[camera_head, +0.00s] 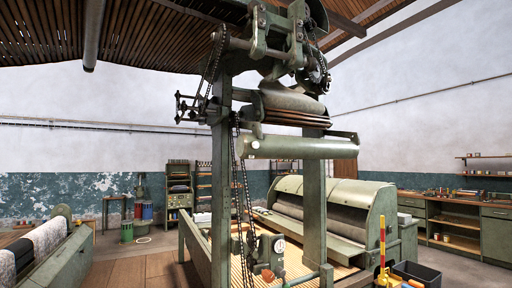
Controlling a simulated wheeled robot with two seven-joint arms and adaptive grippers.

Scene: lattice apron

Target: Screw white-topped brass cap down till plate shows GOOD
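Neither of my grippers shows in the head view. I cannot make out a white-topped brass cap for certain. A small round white-faced fitting (280,245) sits on a green housing at the lower middle of the large green machine (313,200). It is too small to tell whether it is a dial or the cap. A reddish part (268,274) is below it. No plate with readable lettering shows, so the word GOOD cannot be seen anywhere.
The machine's tall posts and hanging chains (240,190) fill the middle. A green roller machine (335,207) stands behind. A fabric roll (40,245) is at left. A black bin (416,274) and a yellow-and-red post (382,250) are at lower right. Workbenches (455,222) line the right wall.

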